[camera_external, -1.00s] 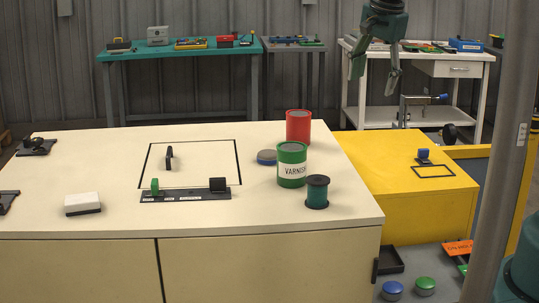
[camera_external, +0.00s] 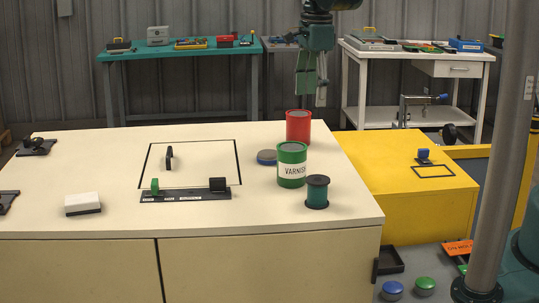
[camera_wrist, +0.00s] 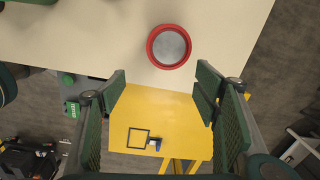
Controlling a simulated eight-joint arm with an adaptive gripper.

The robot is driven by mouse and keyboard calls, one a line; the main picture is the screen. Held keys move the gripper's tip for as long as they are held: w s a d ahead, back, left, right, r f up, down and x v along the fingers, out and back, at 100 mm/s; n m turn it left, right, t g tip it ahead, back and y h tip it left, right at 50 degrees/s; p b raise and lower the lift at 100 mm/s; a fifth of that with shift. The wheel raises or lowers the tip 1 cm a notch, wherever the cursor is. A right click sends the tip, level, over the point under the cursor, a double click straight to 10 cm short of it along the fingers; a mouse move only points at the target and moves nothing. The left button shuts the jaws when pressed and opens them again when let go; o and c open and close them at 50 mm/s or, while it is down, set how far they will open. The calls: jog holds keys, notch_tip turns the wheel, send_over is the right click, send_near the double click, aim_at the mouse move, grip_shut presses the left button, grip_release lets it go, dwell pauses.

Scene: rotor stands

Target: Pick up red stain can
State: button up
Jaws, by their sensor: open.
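The red stain can (camera_external: 298,128) stands upright near the back right of the cream bench top, just behind the green varnish can (camera_external: 292,168). In the wrist view the red can (camera_wrist: 169,46) shows from above, with a red rim and a grey lid. My gripper (camera_external: 311,100) hangs above and slightly right of the red can in the external view. Its fingers point down. In the wrist view my gripper (camera_wrist: 160,85) is open and empty, and the can lies beyond the fingertips, apart from them.
The varnish can and a dark green spool (camera_external: 317,192) stand close in front of the red can. A lower yellow surface (camera_external: 405,200) adjoins on the right. A grey post (camera_external: 503,140) rises at far right.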

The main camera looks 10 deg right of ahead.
aim_at(299, 113)
jog(key=shift+m+g, duration=0.3)
jog(key=shift+m, duration=0.3)
jog(key=a+f, duration=0.1)
jog(key=a, duration=0.1)
jog(key=w+a+f+p, duration=0.1)
jog(key=shift+w+a+f, duration=0.2)
jog(key=shift+a+f, duration=0.15)
jog(key=shift+a, duration=0.05)
jog(key=shift+f, duration=0.1)
jog(key=shift+f, duration=1.25)
jog(key=shift+s+f+p, duration=0.2)
jog(key=shift+f+p, duration=0.3)
jog(key=shift+f, duration=2.1)
jog(key=c, duration=1.2)
jog(key=shift+r, duration=0.2)
